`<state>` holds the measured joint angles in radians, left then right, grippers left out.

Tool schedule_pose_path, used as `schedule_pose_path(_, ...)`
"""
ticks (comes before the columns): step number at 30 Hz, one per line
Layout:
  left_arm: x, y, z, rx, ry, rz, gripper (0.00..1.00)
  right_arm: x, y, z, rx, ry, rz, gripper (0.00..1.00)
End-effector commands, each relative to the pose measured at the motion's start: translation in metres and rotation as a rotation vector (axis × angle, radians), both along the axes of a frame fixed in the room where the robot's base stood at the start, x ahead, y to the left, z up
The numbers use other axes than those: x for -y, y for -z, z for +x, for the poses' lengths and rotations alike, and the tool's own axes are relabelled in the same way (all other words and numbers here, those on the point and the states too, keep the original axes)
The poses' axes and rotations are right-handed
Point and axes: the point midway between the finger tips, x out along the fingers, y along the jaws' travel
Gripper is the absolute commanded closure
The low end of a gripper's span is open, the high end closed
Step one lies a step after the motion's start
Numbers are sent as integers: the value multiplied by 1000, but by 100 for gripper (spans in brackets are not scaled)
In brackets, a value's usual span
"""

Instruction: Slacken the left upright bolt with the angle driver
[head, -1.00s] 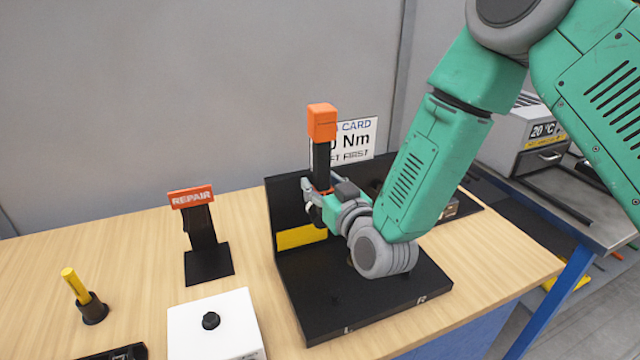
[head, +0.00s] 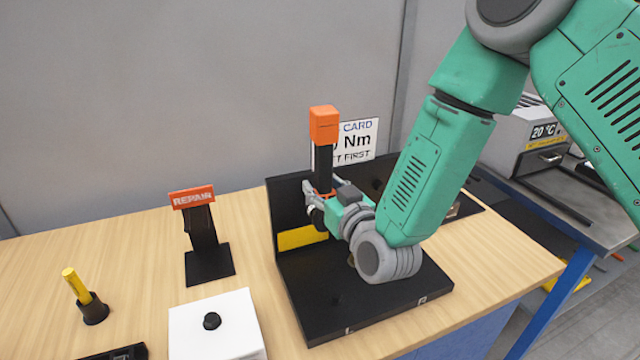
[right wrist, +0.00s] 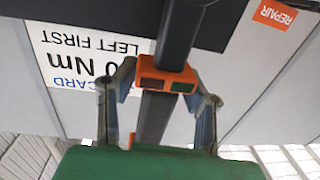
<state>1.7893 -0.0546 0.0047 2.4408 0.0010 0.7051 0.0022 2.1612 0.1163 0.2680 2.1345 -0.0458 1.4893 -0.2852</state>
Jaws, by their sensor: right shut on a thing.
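The angle driver (head: 323,140) has an orange block on top and a black upright body. My right gripper (head: 319,196) is shut on it, low on the body near an orange collar. In the right wrist view the driver's orange collar (right wrist: 167,75) sits between the two fingers of my right gripper (right wrist: 164,88). The driver stands near upright over the black fixture (head: 385,300), close to its back plate. The fixture's front edge carries small L and R marks. The driver's lower end and the left upright bolt are hidden or too small to tell. My left gripper is out of view.
A card (head: 357,142) reading "Nm" and "FIRST" stands behind the driver. A yellow plate (head: 301,238) is on the fixture's back. Left are a REPAIR stand (head: 204,240), a white block (head: 228,335) with a black knob, and a yellow-handled tool (head: 76,285) in a holder.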

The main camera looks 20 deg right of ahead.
Motion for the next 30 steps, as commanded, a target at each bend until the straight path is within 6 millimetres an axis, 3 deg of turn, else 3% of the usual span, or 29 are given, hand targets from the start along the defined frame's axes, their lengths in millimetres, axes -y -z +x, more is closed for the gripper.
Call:
schedule_pose_path(21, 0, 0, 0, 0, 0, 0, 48, 1, -3, -28, 7, 0, 1, 100)
schedule_pose_path(30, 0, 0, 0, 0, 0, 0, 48, 1, -3, -30, 9, 0, 1, 100)
